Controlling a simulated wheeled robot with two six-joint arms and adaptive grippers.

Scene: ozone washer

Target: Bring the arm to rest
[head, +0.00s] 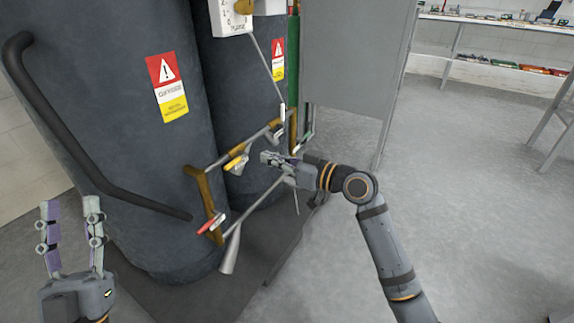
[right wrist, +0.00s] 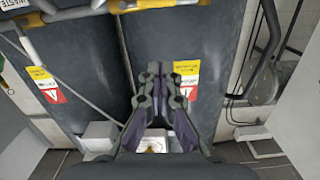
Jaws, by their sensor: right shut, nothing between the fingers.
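My right arm (head: 385,245) reaches in from the lower right in the head view. Its gripper (head: 266,157) is in front of the brass-and-grey pipework between the tanks, close to a yellow-handled valve (head: 236,161). In the right wrist view the right gripper's fingertips (right wrist: 160,72) are together with nothing between them. Whether it touches the pipework cannot be told. My left gripper (head: 72,215) is at the lower left in the head view, fingers pointing up and apart, empty, in front of the left tank.
Two large dark tanks (head: 120,120) with warning labels stand at the left. A red-handled valve (head: 211,223) is on the lower pipe. A grey panel (head: 355,60) stands behind my right arm. The floor (head: 470,210) at the right is clear; shelves (head: 490,65) stand at the back.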

